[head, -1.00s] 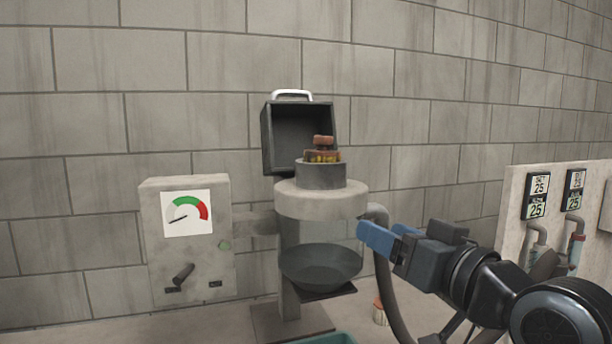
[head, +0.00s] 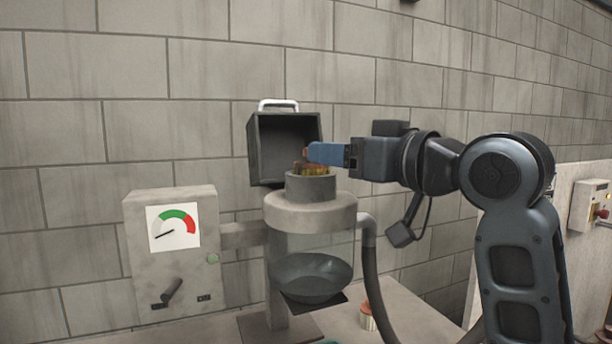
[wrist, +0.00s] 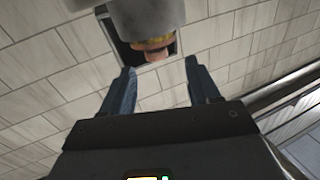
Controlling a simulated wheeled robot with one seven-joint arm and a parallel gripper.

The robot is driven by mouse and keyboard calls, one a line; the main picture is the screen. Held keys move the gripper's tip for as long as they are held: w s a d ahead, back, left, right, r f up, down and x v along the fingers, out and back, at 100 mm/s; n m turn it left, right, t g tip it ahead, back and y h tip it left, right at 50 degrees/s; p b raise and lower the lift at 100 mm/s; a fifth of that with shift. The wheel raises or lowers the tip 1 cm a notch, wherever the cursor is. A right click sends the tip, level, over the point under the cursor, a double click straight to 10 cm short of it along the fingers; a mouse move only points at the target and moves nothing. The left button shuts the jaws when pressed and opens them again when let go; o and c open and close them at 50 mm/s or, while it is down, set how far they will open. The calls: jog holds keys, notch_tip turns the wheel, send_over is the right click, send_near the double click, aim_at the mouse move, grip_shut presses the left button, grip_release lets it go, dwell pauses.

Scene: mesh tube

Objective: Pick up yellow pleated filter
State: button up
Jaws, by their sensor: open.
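The yellow pleated filter (head: 309,168) sits in the top of the grey cylindrical housing (head: 311,188), its brownish-orange cap partly hidden behind my fingers in the head view. In the wrist view the filter's yellow band (wrist: 152,44) and reddish cap (wrist: 157,55) stick out of the housing, ahead of the fingertips and between their lines. My gripper (head: 312,153) has blue fingers and is at the height of the cap. It is open in the wrist view (wrist: 160,72), with nothing between the fingers. Whether the fingertips touch the cap cannot be told.
An open dark box lid (head: 285,145) with a white handle stands behind the housing. A gauge box (head: 170,245) is at left. A dark bowl (head: 312,278) hangs below the housing, and a hose (head: 372,280) runs down its right side.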

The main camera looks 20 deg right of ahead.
aim_at(307, 168)
jog(key=p+x, duration=0.1)
jog(key=x, duration=0.5)
jog(key=shift+w+d+f+p, duration=0.1)
jog(key=shift+w+p, duration=0.2)
jog(key=shift+w, duration=0.1)
jog(key=shift+c, duration=0.2)
jog(key=c, duration=1)
